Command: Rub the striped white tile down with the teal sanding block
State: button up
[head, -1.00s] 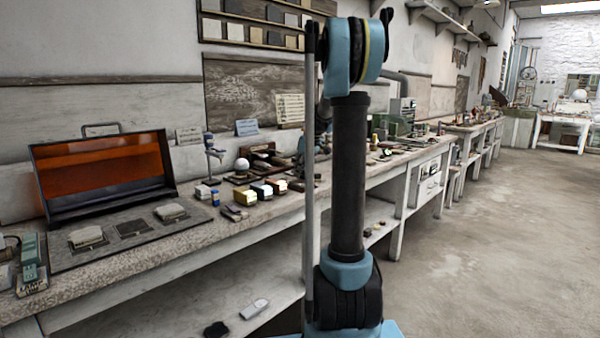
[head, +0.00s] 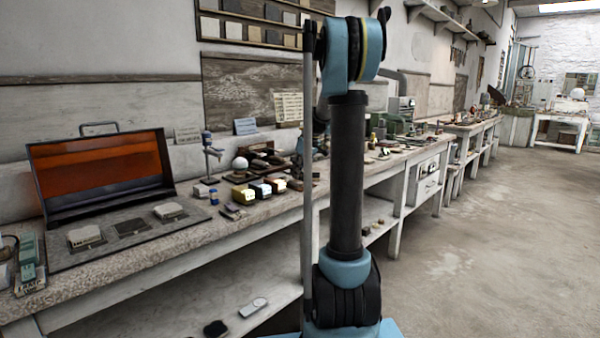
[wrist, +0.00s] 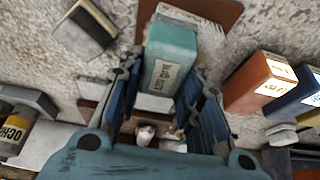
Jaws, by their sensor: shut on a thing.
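The teal sanding block (wrist: 170,55), with a pale printed label, is between the blue-padded fingers of my gripper (wrist: 163,78) in the wrist view. The fingers are shut on its sides. A reddish-brown flat piece (wrist: 212,12) lies behind the block; I cannot tell whether they touch. In the head view my gripper is hidden behind my own arm. Two pale slabs, one at left (head: 85,236) and one at right (head: 169,210), lie on the grey board in front of the orange-windowed hood. Stripes cannot be made out, so I cannot tell which is the striped white tile.
In the wrist view an orange-brown block (wrist: 260,82) and a dark blue block (wrist: 300,92) stand close to the right of my gripper. A pale and black block (wrist: 84,30) lies at upper left. The hood (head: 100,175) stands at the bench's left. Open floor is at right.

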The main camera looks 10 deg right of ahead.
jog(key=shift+f, duration=0.1)
jog(key=shift+s+d+f, duration=0.1)
jog(key=shift+s+d, duration=0.55)
jog(key=shift+s, duration=0.2)
jog(key=shift+w+a, duration=0.65)
jog(key=shift+w, duration=0.2)
jog(key=shift+w+a, duration=0.6)
jog(key=shift+w, duration=0.25)
dwell(1.6)
jog(key=shift+s, duration=0.1)
jog(key=shift+s+d+r, duration=0.65)
jog(key=shift+s+r, duration=0.1)
